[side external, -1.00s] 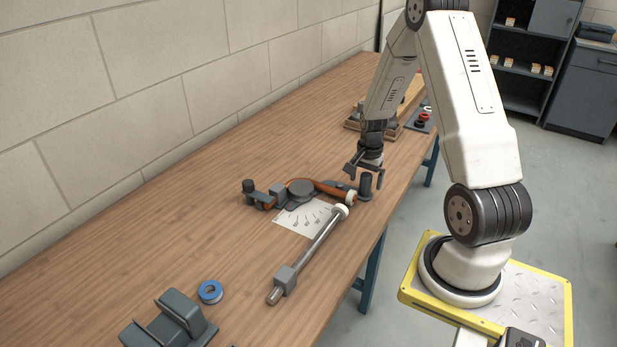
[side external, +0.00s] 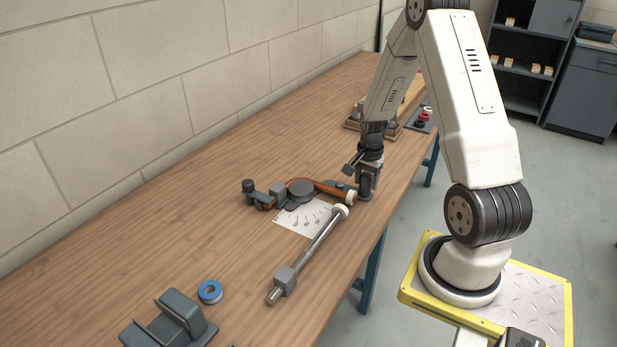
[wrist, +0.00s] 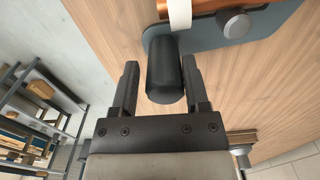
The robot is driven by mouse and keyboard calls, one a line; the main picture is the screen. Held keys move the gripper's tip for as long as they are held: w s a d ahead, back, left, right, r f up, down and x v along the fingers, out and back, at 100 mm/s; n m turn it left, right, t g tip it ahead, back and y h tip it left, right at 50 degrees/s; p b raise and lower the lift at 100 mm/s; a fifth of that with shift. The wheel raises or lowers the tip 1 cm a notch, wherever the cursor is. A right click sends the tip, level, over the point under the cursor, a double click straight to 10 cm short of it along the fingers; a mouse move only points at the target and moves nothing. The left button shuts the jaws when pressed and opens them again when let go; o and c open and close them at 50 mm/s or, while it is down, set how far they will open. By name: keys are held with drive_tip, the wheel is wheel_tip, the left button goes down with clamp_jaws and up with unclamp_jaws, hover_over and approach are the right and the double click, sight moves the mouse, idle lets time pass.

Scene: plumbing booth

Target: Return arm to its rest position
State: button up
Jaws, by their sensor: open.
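My gripper (side external: 363,180) is open at the right end of a pipe-bending fixture (side external: 301,190) on the wooden bench. In the wrist view, my gripper (wrist: 160,85) has its fingers on either side of a dark upright post (wrist: 165,70), with visible gaps, so it does not hold the post. A copper pipe (side external: 330,188) lies along the fixture and has a white band near its right end. A metal lever (side external: 312,253) with a grey block and a white tip lies angled across the bench in front of the fixture.
A white sheet with angle marks (side external: 300,220) lies under the fixture. A blue tape roll (side external: 210,292) and a grey cradle (side external: 170,325) are at the front left. A stone wall (side external: 150,90) borders the bench. Shelves (side external: 520,80) stand far right.

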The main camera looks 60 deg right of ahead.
drive_tip(key=shift+s+a+m, duration=0.5)
drive_tip(key=shift+a+m, duration=0.1)
drive_tip(key=shift+a, duration=0.3)
drive_tip(key=shift+s+a, duration=0.1)
drive_tip(key=shift+a, duration=0.2)
drive_tip(key=shift+s+a+m, duration=0.25)
drive_tip(key=shift+a+m, duration=0.3)
drive_tip(key=shift+m, duration=0.05)
drive_tip(key=o, duration=0.6)
drive_tip(key=shift+c, duration=0.2)
drive_tip(key=shift+w+r, duration=0.1)
drive_tip(key=shift+r, duration=0.35)
wheel_tip(320, 180, up, 6)
drive_tip(key=shift+r, duration=0.1)
idle(0.4)
